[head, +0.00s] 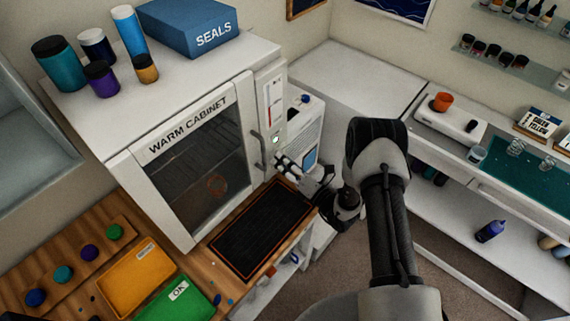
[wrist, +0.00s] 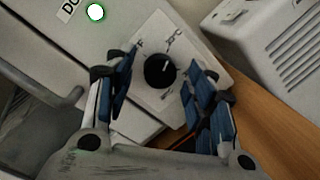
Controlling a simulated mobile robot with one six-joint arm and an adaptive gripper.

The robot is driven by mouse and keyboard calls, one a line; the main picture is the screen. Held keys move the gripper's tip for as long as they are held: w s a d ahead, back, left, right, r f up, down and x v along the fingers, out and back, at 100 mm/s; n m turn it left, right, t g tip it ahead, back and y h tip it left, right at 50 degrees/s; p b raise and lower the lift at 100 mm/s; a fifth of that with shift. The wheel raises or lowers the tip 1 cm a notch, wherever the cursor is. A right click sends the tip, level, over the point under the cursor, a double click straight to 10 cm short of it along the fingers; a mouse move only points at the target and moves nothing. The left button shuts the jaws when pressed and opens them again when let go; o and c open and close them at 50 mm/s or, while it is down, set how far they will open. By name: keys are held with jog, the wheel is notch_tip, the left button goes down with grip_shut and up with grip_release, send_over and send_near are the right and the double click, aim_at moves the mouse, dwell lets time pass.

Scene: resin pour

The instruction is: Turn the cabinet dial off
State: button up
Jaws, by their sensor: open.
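The warm cabinet (head: 190,110) stands on the wooden bench with its glass door shut. Its dial (wrist: 158,72) is a round black knob with a pale pointer mark on a light plate in the wrist view. Small printed marks sit around it, too small to read surely. The pointer seems to lean toward the upper right. A green lamp (wrist: 95,12) glows on the same panel; it also shows in the head view (head: 275,139). My gripper (wrist: 162,76) is open, its blue-padded fingers on either side of the dial. Contact is not clear. In the head view my gripper (head: 287,166) hides the dial.
The cabinet door handle (head: 258,146) is close to the left of my gripper. A white vented box (wrist: 285,45) stands to the right of the panel. A dark mat (head: 262,230) lies on the bench below. Jars and a blue SEALS box (head: 188,25) stand on the cabinet.

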jog(key=shift+c, duration=0.4)
jog(key=c, duration=1)
jog(key=shift+f+n+b, duration=0.1)
jog(key=shift+n+b, duration=0.25)
jog(key=shift+n, duration=0.05)
jog(key=shift+n+y+b, duration=0.45)
jog(key=shift+n+b, duration=1.85)
jog(key=shift+n, duration=1.2)
jog(key=shift+n+y+b, duration=0.45)
jog(key=shift+n+b, duration=1.8)
jog(key=shift+n, duration=1.25)
